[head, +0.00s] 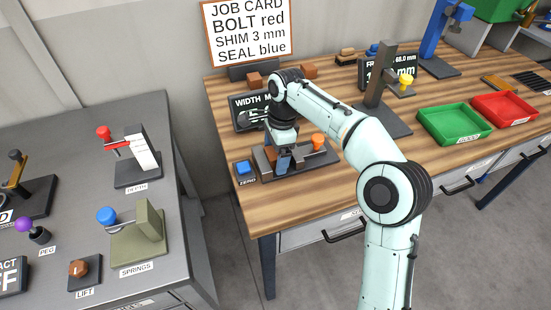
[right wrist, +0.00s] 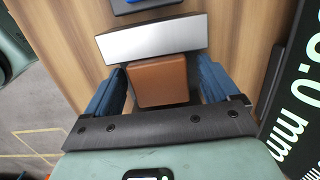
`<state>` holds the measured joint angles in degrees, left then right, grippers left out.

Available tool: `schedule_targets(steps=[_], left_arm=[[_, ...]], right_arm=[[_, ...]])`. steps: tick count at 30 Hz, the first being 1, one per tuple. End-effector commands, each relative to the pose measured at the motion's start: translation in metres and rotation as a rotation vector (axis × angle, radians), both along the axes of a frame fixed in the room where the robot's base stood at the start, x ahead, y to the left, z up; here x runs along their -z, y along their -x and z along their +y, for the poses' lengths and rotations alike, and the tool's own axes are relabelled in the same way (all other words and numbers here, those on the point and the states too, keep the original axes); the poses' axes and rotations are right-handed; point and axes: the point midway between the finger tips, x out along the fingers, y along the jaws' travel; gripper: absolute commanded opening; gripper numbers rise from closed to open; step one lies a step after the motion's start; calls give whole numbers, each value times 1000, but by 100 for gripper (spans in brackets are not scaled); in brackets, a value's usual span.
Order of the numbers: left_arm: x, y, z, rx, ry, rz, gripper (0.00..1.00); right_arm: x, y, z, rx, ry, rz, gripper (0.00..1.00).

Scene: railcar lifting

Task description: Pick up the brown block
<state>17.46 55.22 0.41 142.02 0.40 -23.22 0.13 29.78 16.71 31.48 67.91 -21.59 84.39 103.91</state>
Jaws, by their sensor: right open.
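The brown block (right wrist: 157,80) shows in the right wrist view, between the two blue fingers of my right gripper (right wrist: 165,86). The gripper is open, with a gap on each side of the block. A silver bar (right wrist: 152,38) lies across the block's far side, touching it or very close. In the head view my right gripper (head: 284,158) points down over the dark base of the width gauge (head: 263,161); the block there is hidden behind the gripper. My left gripper is not in view.
A blue ZERO button (head: 243,168) is left of the gauge, and its orange knob (head: 318,141) right. The width display (head: 247,114) stands close behind. Other brown blocks (head: 255,79) (head: 309,70) lie farther back. Green (head: 450,122) and red (head: 504,107) trays are right.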

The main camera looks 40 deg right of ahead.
Motion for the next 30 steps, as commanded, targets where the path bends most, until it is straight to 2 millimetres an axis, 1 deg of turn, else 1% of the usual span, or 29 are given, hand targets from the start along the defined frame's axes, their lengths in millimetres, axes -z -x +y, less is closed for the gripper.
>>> schedule_targets(steps=[5,6,8,9,11,13,14,20,23,26,30], left_arm=[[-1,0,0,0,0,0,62],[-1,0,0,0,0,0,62],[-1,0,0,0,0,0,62],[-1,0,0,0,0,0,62],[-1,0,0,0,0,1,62],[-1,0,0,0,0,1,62],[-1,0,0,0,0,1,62],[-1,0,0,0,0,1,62],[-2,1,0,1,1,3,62],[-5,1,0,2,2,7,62],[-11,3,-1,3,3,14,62]], right_arm=[[0,0,0,0,0,-1,88],[0,0,0,0,0,-1,82],[-1,0,0,0,0,0,62],[-1,0,0,0,0,0,49],[-1,0,0,0,0,0,30],[-1,0,0,0,0,-1,28],[-1,0,0,0,0,-1,23],[-2,0,0,0,-1,-1,22],[-6,0,0,0,0,-1,22],[-15,-1,0,0,0,-3,22],[-37,-1,0,1,0,-5,22]])
